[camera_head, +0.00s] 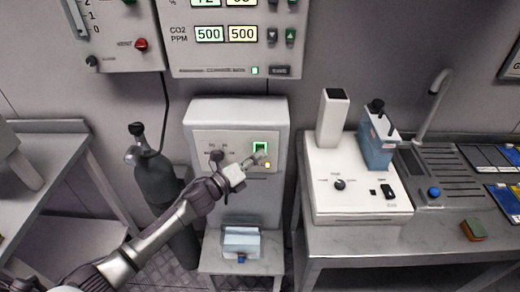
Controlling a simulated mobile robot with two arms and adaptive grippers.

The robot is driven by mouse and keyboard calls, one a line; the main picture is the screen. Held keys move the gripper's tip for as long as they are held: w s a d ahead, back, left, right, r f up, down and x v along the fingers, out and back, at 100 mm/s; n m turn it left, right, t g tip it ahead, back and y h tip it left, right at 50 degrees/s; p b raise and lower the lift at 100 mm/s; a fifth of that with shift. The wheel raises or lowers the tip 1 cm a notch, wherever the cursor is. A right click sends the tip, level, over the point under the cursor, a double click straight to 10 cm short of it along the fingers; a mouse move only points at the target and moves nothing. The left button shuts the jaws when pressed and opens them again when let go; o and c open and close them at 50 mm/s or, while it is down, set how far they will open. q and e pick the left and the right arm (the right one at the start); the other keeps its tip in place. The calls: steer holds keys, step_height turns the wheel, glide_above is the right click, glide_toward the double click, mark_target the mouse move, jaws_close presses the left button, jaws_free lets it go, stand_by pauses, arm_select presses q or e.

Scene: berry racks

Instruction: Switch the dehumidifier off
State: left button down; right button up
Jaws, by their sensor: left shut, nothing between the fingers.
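The dehumidifier appears to be the white cabinet (236,112) against the wall in the middle of the head view. Its front panel carries a green-lit square switch (260,147) on the right and a small orange light (267,165) below it. The left arm comes in from the lower left. My right gripper is not in view.
A dark gas cylinder (157,180) stands left of the cabinet. A small stand (216,265) with a clear box (241,241) is below the panel. A bench (350,241) with a white device (330,205) is at right. A CO2 controller (232,57) hangs above.

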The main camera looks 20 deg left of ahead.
arm_select(q)
steer(key=shift+w+a, duration=0.1)
steer(key=shift+w, duration=0.3)
stand_by(0.6)
steer(key=shift+s+d, duration=0.2)
steer(key=shift+s, duration=0.7)
steer(key=shift+s+d+p, duration=0.2)
steer(key=shift+s+d, duration=0.05)
steer(key=shift+s, duration=0.55)
steer(key=shift+s+d+p, duration=0.2)
steer(key=shift+s+p, duration=0.05)
steer(key=shift+s, duration=0.55)
steer(key=shift+s+d+p, duration=0.2)
steer(key=shift+s+d, duration=0.05)
steer(key=shift+s, duration=0.55)
